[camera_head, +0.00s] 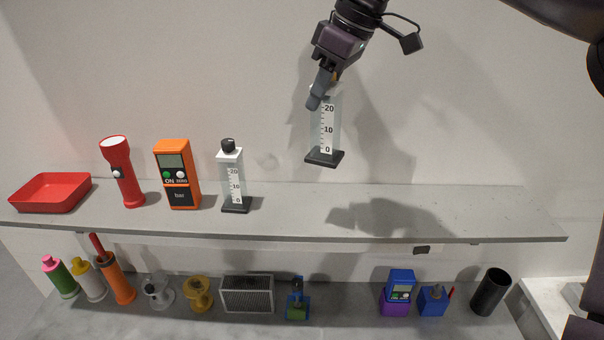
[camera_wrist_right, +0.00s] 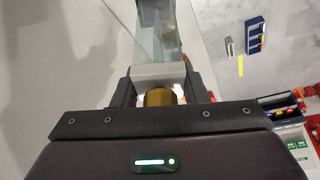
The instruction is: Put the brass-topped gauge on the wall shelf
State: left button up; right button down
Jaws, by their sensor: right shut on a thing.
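The brass-topped gauge (camera_head: 327,130) is a clear upright column with a white scale strip and a dark square base. My right gripper (camera_head: 322,88) is shut on its top and holds it in the air above the wall shelf (camera_head: 300,205). In the right wrist view the brass knob (camera_wrist_right: 160,97) sits between the fingers of the right gripper (camera_wrist_right: 163,88), with the clear column beyond. The gauge's shadow falls on the shelf's bare right part. My left gripper is not in view.
On the shelf stand a red tray (camera_head: 50,192), a red flashlight (camera_head: 122,170), an orange meter (camera_head: 177,175) and a similar gauge with a black knob (camera_head: 232,178). The shelf's right half is clear. Several items stand on the counter below, including a black cup (camera_head: 490,292).

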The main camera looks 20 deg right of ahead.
send_over(321, 155)
jog(key=d, duration=0.1)
notch_tip(321, 155, down, 5)
jog(key=shift+w+d+r, duration=0.1)
jog(key=shift+r, duration=0.05)
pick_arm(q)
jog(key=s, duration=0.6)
pick_arm(e)
jog(key=f, duration=0.2)
jog(key=shift+w+f, duration=0.3)
jog(key=shift+f, duration=0.05)
jog(key=f, duration=0.1)
jog(key=w+f, duration=0.2)
jog(key=shift+f, duration=0.8)
jog(key=shift+s+f, duration=0.25)
notch_tip(321, 155, down, 3)
jog(key=shift+s+r, duration=0.1)
jog(key=c, duration=0.9)
grip_release()
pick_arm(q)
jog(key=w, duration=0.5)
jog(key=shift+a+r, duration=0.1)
pick_arm(e)
jog(key=shift+o, duration=0.2)
